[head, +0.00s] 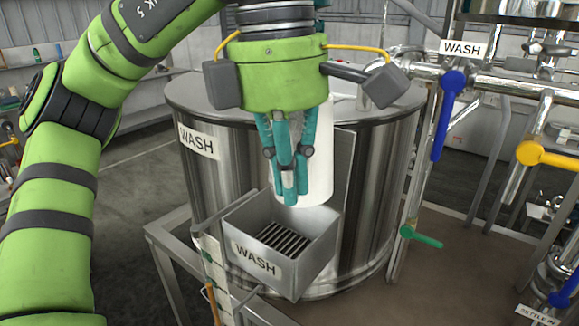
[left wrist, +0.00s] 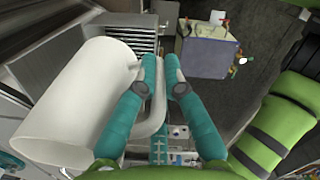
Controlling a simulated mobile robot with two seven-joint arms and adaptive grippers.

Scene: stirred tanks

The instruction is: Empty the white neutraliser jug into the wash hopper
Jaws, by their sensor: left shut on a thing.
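The white neutraliser jug (head: 318,165) hangs above the wash hopper (head: 310,268), in front of the steel tank. It looks about upright in the head view, partly hidden by my left gripper (head: 290,190). The hopper is an open steel box with a slatted grate and a WASH label. In the left wrist view, the fingers (left wrist: 160,70) are closed around the jug's handle (left wrist: 157,115), with the jug body (left wrist: 72,95) to their left. The hopper (left wrist: 128,13) shows beyond the jug there. The jug's contents are not visible. My right gripper is out of view.
The steel tank (head: 230,175) labelled WASH stands right behind the hopper. At the right are pipes with a blue valve lever (head: 445,115), a yellow lever (head: 550,155) and a green lever (head: 420,236). A steel frame (head: 165,250) stands at the hopper's left.

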